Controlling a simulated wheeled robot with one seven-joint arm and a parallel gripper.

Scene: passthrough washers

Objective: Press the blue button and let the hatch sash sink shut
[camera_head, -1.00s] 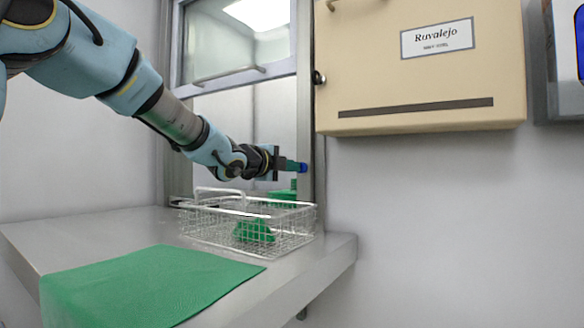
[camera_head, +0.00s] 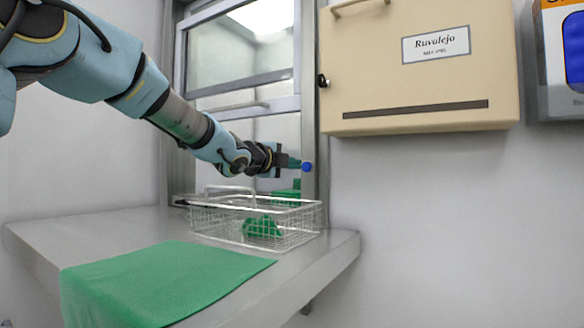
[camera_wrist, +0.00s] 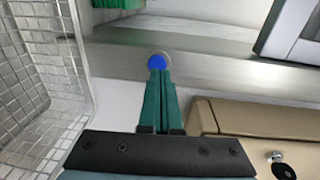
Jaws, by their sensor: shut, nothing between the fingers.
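The blue button (camera_head: 307,167) sits on the metal frame at the right of the hatch. It also shows in the wrist view (camera_wrist: 157,62), just beyond my fingertips. My gripper (camera_head: 296,163) is shut and empty, its green fingers pointing at the button. The fingertips (camera_wrist: 158,76) overlap the button's lower edge in the wrist view; I cannot tell whether they touch it. The hatch sash (camera_head: 252,109), with a bar handle, is partly lowered. An open gap shows below it, partly hidden by my arm and the basket.
A wire basket (camera_head: 225,228) holding a green item stands on the metal shelf (camera_head: 100,228) before the hatch. A green mat (camera_head: 160,283) lies at the front. A beige cabinet (camera_head: 420,85) hangs right of the hatch, close to my gripper. Another green item (camera_head: 287,193) shows behind the basket.

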